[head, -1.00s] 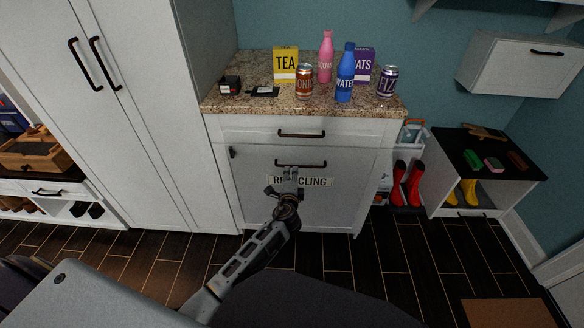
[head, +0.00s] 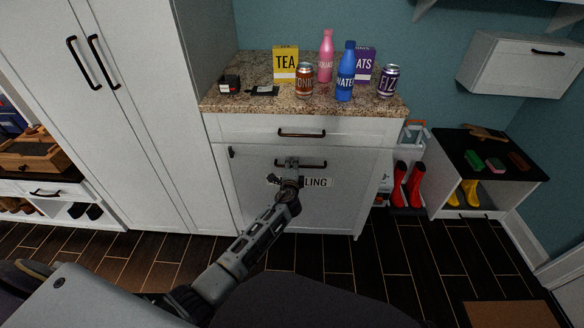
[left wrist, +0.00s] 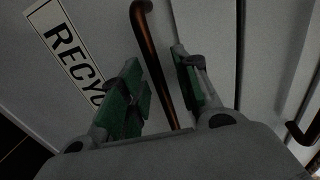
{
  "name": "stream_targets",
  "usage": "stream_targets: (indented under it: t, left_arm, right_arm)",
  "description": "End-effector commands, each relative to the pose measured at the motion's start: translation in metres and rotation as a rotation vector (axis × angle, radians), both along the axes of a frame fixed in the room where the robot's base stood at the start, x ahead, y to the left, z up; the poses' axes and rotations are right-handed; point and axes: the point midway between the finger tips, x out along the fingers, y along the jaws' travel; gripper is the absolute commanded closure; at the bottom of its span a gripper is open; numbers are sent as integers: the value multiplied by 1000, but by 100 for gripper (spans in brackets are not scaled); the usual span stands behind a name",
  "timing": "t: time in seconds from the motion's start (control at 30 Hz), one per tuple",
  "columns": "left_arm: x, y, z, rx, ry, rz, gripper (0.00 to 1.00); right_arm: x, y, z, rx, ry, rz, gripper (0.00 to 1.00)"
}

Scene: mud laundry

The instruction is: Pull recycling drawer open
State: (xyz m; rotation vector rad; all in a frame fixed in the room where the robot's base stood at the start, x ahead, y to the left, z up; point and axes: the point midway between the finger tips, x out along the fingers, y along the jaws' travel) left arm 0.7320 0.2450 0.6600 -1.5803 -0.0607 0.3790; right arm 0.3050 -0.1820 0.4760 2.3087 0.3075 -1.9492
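The recycling drawer (head: 345,208) is the large white lower front of the cabinet, and it looks closed. Its dark bar handle (head: 314,164) sits near its top edge, above a RECYCLING label (head: 318,183) partly hidden by my arm. My left gripper (head: 291,163) is at the left part of this handle. In the left wrist view the handle (left wrist: 155,60) runs between the two green-padded fingers of my left gripper (left wrist: 163,88). The fingers are apart, with visible gaps beside the bar. My right gripper is in neither view.
A shallow drawer with its own handle (head: 301,133) is just above. The granite counter (head: 222,103) holds bottles, cans and boxes. A tall white cupboard (head: 150,110) stands to the left. Red boots (head: 408,185) are to the right. The dark floor in front looks clear.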

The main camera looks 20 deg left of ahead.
Motion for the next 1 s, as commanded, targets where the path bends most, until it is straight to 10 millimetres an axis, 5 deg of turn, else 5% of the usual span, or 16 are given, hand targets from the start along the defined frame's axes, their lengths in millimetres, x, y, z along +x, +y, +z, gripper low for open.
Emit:
stream_targets:
  t: [0.27,0.5,1.0]
  left_arm:
    - [0,0,0,-1,0,0,68]
    - [0,0,0,-1,0,0,99]
    - [-1,-1,-1,-1,2,0,100]
  right_arm:
    - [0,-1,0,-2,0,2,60]
    - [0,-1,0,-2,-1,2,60]
    - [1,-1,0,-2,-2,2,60]
